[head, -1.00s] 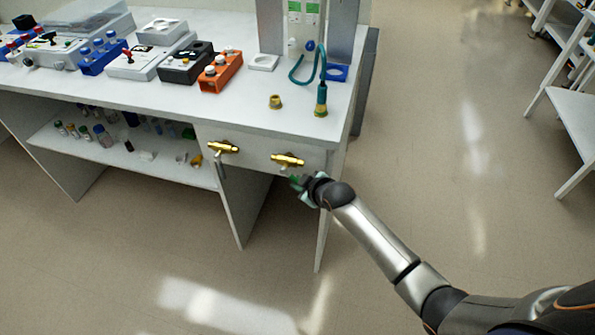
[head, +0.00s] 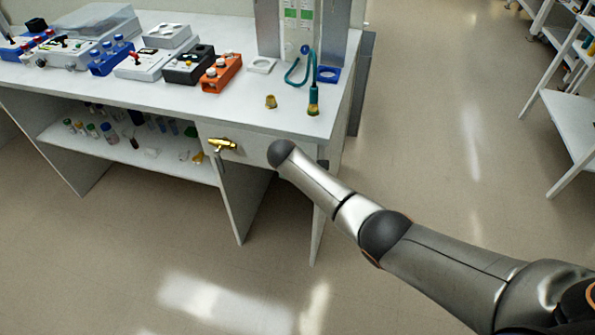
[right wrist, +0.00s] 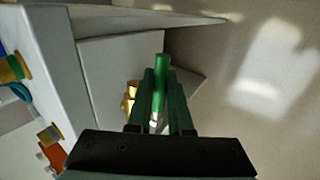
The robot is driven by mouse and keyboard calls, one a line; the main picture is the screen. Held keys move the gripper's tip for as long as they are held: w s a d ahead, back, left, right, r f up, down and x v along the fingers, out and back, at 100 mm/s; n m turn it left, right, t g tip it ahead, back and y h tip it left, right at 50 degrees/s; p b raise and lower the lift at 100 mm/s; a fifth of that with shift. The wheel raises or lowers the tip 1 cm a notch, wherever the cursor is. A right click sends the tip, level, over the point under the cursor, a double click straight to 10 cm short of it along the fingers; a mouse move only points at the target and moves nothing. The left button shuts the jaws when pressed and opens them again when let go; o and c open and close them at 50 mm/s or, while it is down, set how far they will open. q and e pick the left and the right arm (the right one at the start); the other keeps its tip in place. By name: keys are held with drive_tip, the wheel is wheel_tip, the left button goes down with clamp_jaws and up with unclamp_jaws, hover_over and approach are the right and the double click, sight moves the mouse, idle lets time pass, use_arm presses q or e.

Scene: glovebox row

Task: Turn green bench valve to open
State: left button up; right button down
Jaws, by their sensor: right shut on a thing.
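The green bench valve's green lever (right wrist: 162,68) stands between the fingers of my right gripper (right wrist: 161,80) in the right wrist view, and the gripper is shut on it. Part of a brass valve body (right wrist: 130,97) shows just left of the fingers. In the head view my own right arm covers this valve and the gripper, so the lever's angle to the body is hard to tell. A second brass valve (head: 222,145) is on the bench front to the left, with its lever hanging down. My left gripper is not in view.
The white bench (head: 150,88) carries an orange box (head: 221,73), a black box (head: 188,64) and a teal hose (head: 313,85) near its right end. A lower shelf (head: 125,155) holds small bottles.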

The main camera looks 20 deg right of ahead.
idle(0.3)
drive_tip(key=c, duration=0.8)
unclamp_jaws()
drive_tip(key=shift+c, duration=0.2)
drive_tip(key=shift+s+a+r+p, duration=0.15)
drive_tip(key=shift+r+p, duration=0.15)
drive_tip(key=shift+r, duration=0.2)
drive_tip(key=p+v, duration=0.2)
drive_tip(key=v, duration=0.9)
drive_tip(key=shift+r+p, duration=0.25)
drive_tip(key=shift+p, duration=0.1)
drive_tip(key=shift+a, duration=0.15)
